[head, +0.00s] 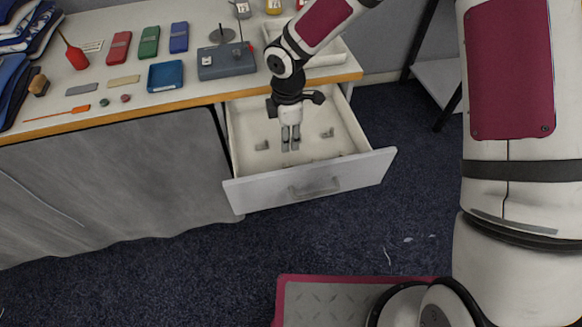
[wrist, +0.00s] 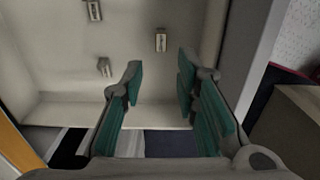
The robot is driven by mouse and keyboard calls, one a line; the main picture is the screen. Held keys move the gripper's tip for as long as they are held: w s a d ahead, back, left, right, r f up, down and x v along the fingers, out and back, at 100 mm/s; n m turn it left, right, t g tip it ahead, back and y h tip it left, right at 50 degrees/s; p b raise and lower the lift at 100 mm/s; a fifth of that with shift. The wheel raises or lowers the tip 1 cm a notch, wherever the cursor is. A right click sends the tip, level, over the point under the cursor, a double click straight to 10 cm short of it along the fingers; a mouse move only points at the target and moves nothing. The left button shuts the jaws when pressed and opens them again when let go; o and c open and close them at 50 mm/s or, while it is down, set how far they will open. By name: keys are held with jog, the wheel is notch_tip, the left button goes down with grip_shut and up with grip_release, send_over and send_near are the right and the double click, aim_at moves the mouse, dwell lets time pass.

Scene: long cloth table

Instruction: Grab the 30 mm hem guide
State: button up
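Three small grey metal pieces, which look like hem guides, lie apart in the open drawer (head: 245,135). In the wrist view, one hem guide (wrist: 160,40) is beyond the gap between my fingertips, another (wrist: 104,67) is left of the left finger, and a third (wrist: 93,10) is at the top left. Their pale labels are too small to read, so I cannot tell which is 30 mm. In the head view, one piece (head: 262,145) is left of my gripper (head: 290,147) and one (head: 327,133) is right. My gripper (wrist: 160,68) points down into the drawer, open and empty.
The drawer's front panel (head: 310,182) and side walls surround my gripper. The table (head: 120,97) above holds a blue-grey machine (head: 226,61), a blue box (head: 165,75), coloured cases and a red bottle (head: 75,55). A pale tray (head: 325,52) sits behind my arm.

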aim_at(288, 165)
notch_tip(288, 165, down, 11)
jog(key=shift+s+f+b, duration=0.1)
jog(key=shift+f+b, duration=0.05)
jog(key=shift+b, duration=0.4)
jog(key=shift+c, duration=0.5)
grip_shut()
